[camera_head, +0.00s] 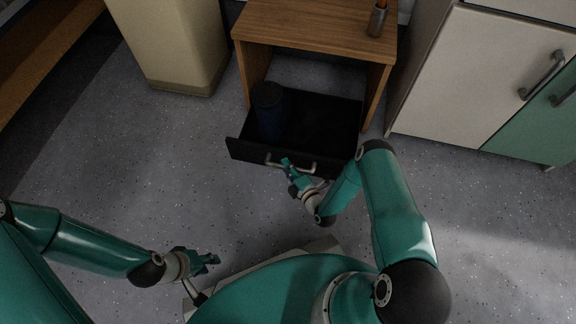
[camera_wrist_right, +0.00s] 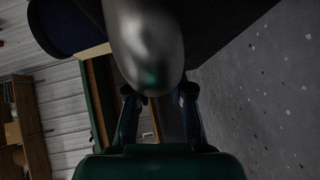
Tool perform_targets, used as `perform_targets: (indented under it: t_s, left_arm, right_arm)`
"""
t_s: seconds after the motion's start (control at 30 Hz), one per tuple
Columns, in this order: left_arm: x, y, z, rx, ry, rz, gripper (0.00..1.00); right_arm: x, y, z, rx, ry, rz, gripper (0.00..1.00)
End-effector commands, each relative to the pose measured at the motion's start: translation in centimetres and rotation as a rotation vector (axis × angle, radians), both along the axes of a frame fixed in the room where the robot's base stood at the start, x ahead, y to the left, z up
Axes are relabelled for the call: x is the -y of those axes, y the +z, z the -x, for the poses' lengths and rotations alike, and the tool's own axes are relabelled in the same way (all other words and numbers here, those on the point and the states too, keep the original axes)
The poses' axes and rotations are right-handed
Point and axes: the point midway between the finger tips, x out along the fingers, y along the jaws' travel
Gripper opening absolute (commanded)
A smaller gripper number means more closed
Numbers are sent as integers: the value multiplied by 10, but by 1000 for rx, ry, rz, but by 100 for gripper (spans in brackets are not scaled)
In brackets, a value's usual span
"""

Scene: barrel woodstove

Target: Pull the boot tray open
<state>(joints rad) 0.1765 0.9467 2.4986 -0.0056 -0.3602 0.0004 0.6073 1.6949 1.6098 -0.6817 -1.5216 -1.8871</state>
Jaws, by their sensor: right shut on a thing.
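The boot tray (camera_head: 325,128) is a black drawer-like tray under a wooden table, pulled partly out past the table's front. A dark blue cylinder (camera_head: 268,112) stands in its left part. A grey bar handle (camera_head: 307,168) is on the tray's front. My right gripper (camera_head: 287,164) is at this handle, shut on it. In the right wrist view the handle (camera_wrist_right: 145,45) looms large as a rounded grey metal bar by the fingertips (camera_wrist_right: 158,95). My left gripper (camera_head: 212,260) is low at the left, away from the tray; its finger gap is too small to tell.
The wooden table (camera_head: 310,28) stands over the tray and carries a small metal cup (camera_head: 377,20). A beige bin-like block (camera_head: 175,50) is at the left and a cabinet (camera_head: 480,75) at the right. The speckled floor (camera_head: 130,170) is clear left of the tray.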

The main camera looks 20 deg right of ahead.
Motion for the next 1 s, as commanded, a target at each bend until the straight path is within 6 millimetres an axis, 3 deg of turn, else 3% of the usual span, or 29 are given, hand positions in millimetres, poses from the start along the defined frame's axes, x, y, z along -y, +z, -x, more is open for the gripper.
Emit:
perform_targets:
  t_s: [0.2, 0.23, 0.37, 0.77, 1.0]
  left_arm:
    - [0, 0, 0, 0, 0, 0, 35]
    - [0, 0, 0, 0, 0, 0, 35]
    - [0, 0, 0, 0, 0, 0, 35]
    - [0, 1, 0, 0, 0, 0, 35]
    - [0, 1, 0, 0, 0, 0, 35]
  right_arm:
    - [3, -3, 0, -7, -11, 2, 0]
    - [2, -3, 0, -7, -10, 1, 25]
    - [0, -2, -1, -7, -5, 2, 46]
    - [-3, 3, -2, -3, 4, 1, 48]
    - [-2, 36, -3, 1, 4, 1, 48]
